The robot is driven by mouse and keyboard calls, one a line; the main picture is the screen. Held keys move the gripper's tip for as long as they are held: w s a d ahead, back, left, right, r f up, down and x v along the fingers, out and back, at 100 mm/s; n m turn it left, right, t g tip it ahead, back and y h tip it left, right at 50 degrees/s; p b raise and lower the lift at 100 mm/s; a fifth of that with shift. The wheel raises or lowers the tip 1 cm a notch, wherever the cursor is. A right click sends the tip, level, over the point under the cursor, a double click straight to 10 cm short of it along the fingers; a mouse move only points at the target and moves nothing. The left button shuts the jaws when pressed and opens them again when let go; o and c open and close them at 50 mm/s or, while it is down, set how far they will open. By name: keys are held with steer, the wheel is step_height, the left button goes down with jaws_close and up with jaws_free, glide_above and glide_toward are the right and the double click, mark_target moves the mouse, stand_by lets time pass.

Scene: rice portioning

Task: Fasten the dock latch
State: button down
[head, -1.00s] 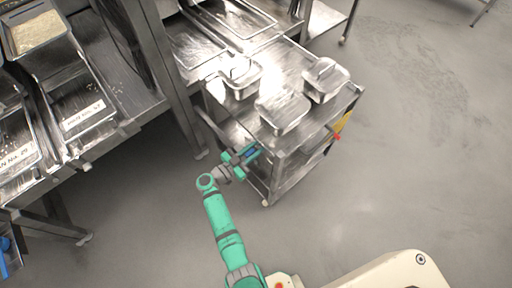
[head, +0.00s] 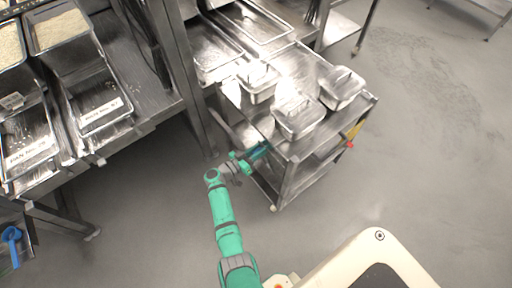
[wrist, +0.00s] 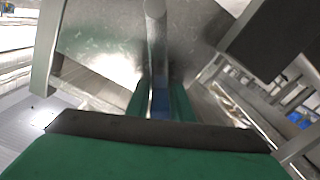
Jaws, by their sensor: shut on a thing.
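A steel cart (head: 318,146) stands right of the steel counter, with metal lidded pans on its top. My gripper (head: 258,152) is at the cart's near left corner. In the wrist view my gripper (wrist: 160,102) is shut on a metal bar (wrist: 157,45), which looks like the cart's handle and runs up between the two fingers. A yellow part (head: 356,130) and a small red part (head: 350,145) show on the cart's right side. I cannot tell whether they belong to the dock latch, and no latch is clear elsewhere.
The steel counter (head: 150,112) at the left holds labelled pans (head: 98,104) and a rice bin (head: 62,28). A counter leg (head: 190,90) stands close to the cart's left side. A blue scoop (head: 12,236) hangs at lower left. The floor at the right is clear.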

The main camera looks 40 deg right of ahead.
steer(key=shift+w+a+f, duration=0.1)
steer(key=shift+w+f, duration=0.05)
steer(key=shift+w, duration=0.05)
stand_by(0.3)
steer(key=c, duration=1.7)
jaws_free()
steer(key=a, duration=1)
steer(key=shift+s+a, duration=0.3)
steer(key=shift+a, duration=0.05)
steer(key=shift+w, duration=0.1)
